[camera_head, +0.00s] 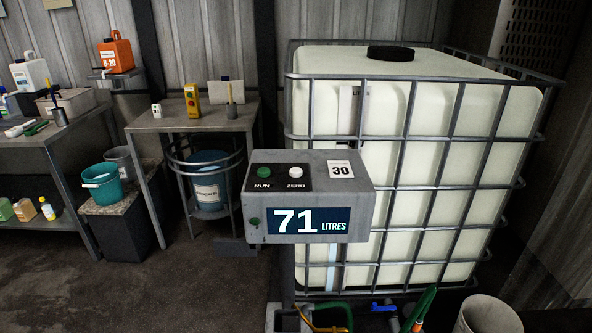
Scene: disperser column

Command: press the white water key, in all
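A grey control box (310,200) stands on a post in the middle of the view. On its black top panel are a green key (264,171) marked RUN and a white key (295,172) marked ZERO. No key here is marked water; the white one is the only white key on the box. The lit display (308,221) on its front reads 71 LITRES. A white card (340,169) with the number 30 lies on the box top, right of the keys. Neither of my grippers is in view, and nothing touches the keys.
A large caged white tank (420,150) with a black lid stands behind the box. Green and yellow hoses (345,308) and a blue valve handle (383,307) lie low below it. A white bucket (487,315) is at bottom right. Benches with containers stand left; the floor at left front is clear.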

